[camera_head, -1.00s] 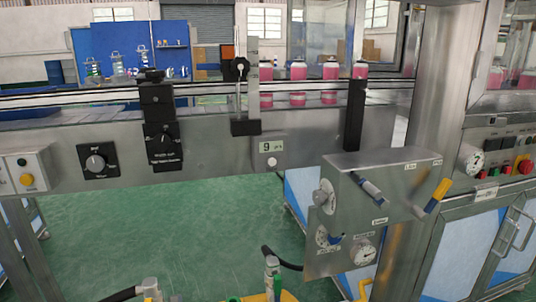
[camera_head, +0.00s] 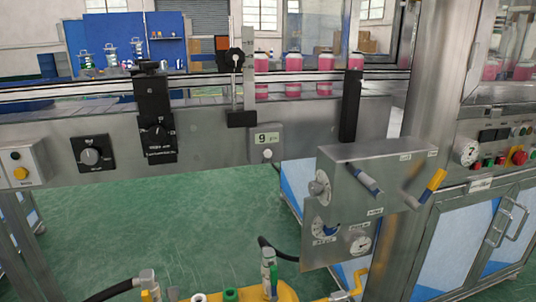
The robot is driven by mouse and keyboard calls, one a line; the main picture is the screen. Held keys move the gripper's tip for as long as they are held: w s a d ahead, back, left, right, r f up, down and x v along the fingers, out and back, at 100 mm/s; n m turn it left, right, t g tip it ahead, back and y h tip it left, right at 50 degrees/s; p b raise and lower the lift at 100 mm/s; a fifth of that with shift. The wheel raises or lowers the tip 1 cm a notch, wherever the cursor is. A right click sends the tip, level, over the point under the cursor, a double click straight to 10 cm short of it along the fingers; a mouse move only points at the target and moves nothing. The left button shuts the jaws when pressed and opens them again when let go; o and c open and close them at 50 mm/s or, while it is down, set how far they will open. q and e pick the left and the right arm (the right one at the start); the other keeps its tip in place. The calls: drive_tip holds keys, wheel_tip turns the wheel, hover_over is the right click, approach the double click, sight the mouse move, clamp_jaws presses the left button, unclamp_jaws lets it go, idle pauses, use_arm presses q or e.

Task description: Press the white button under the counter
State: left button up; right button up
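The counter (camera_head: 266,139) is a small grey box with a lit display that seems to read 9. It is fixed to the front of the steel conveyor rail, near the middle of the head view. The white button (camera_head: 267,154) is a small round knob directly under the display. Nothing covers the counter or the button. Neither of my grippers shows in the head view.
A steel valve box (camera_head: 375,165) with levers and gauges juts out right of the counter. A black knob panel (camera_head: 92,153) and a yellow-button box (camera_head: 21,168) are to the left. Hose fittings on a yellow body (camera_head: 290,292) stand at the bottom.

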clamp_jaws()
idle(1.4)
